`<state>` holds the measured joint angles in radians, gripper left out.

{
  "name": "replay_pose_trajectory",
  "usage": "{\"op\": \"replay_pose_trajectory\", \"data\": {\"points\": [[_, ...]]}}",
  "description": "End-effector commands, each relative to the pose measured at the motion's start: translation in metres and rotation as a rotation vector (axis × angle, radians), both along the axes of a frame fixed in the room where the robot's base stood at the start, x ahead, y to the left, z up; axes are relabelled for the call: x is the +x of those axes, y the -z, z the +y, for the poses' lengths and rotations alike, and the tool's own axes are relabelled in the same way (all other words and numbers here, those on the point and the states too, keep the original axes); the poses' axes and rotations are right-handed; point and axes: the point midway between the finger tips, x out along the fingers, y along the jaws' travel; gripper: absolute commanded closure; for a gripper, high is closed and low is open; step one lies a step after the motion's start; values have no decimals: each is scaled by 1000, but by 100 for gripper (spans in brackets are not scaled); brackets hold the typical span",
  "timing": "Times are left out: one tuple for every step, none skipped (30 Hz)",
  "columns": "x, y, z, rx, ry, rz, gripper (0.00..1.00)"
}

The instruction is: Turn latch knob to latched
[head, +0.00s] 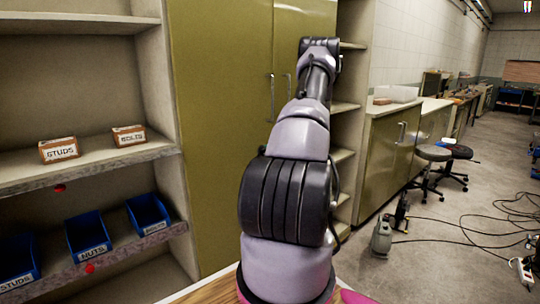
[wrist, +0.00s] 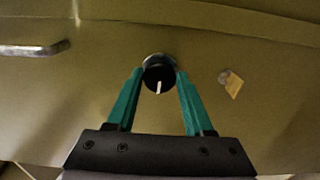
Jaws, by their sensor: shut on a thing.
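The latch knob (wrist: 158,68) is a dark round knob with a pale pointer mark, set on an olive cabinet door. In the wrist view the pointer runs toward the bottom of the picture, tilted very slightly. My gripper (wrist: 159,78) has two green fingers, one on each side of the knob, and is shut on it. In the head view my arm reaches up toward the olive cabinet (head: 222,130); the knob and my fingertips cannot be made out there.
A metal door handle (wrist: 34,50) is left of the knob, and a small yellow tag (wrist: 234,84) hangs to its right. Shelves at left hold a studs box (head: 59,150), a bolts box (head: 129,136) and blue bins (head: 88,237).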

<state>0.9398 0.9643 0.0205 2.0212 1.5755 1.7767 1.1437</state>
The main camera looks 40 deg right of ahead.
Motion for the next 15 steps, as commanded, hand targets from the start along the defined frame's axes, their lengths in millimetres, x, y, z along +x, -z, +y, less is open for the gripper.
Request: {"op": "replay_pose_trajectory", "data": {"points": [[0,0,-1,5,3,0,100],[0,0,-2,8,3,1,100],[0,0,-2,11,3,1,100],[0,0,-2,12,3,1,100],[-1,0,-2,14,3,1,100],[0,0,-2,15,3,1,100],[-1,0,-2,15,4,1,100],[-1,0,-2,15,4,1,100],[-1,0,-2,15,4,1,100],[-1,0,-2,15,4,1,100],[-1,0,-2,15,4,1,100],[-1,0,-2,15,4,1,100],[-1,0,-2,15,4,1,100],[-1,0,-2,15,4,1,100],[-1,0,-2,15,4,1,44]]}}
